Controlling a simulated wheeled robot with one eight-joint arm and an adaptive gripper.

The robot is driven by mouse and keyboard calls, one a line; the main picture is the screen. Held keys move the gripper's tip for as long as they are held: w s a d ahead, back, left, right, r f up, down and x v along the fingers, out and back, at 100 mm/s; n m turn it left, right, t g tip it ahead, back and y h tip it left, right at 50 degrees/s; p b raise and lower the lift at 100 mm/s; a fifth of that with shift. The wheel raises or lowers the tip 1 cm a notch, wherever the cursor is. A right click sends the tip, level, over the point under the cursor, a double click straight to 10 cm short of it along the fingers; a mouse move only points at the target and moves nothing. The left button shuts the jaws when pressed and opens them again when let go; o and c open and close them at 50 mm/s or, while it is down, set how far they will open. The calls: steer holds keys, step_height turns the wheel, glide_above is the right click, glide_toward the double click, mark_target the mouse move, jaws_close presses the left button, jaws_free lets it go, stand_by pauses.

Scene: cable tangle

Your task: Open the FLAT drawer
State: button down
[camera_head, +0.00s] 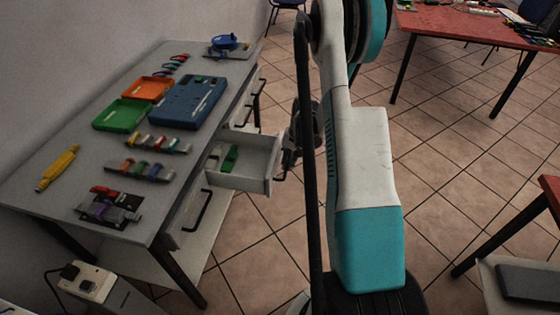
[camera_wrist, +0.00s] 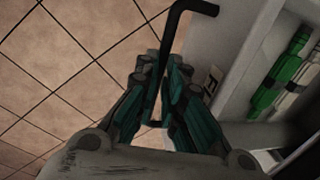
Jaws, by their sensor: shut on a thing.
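A white drawer (camera_head: 245,182) stands pulled out from the workbench in the head view, with a green item (camera_head: 230,158) inside. In the wrist view its pale front (camera_wrist: 212,50) carries a small label (camera_wrist: 211,84), partly hidden by a finger; I cannot read the whole word. Its dark bar handle (camera_wrist: 176,28) runs between the fingers of my gripper (camera_wrist: 168,75). My gripper is shut on the handle. In the head view my gripper (camera_head: 290,152) is at the drawer's front, partly hidden by my arm. Green and pale strips (camera_wrist: 283,75) lie inside the drawer.
The grey workbench (camera_head: 70,130) bears a blue case (camera_head: 188,102), orange tray (camera_head: 148,89), green tray (camera_head: 123,114) and several connectors. A nearer drawer has a dark handle (camera_head: 197,212). Open tiled floor (camera_head: 255,240) lies beside the bench. A red table (camera_head: 460,25) stands at back right.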

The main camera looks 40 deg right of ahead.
steer(key=shift+s+d, duration=0.15)
steer(key=shift+s, duration=0.05)
steer(key=c, duration=1.7)
jaws_free()
steer(key=r, duration=0.4)
steer(key=s+d+r, duration=0.1)
steer(key=r, duration=0.6)
steer(key=shift+s+d+r, duration=0.2)
steer(key=shift+s+r, duration=0.15)
steer(key=shift+r, duration=0.05)
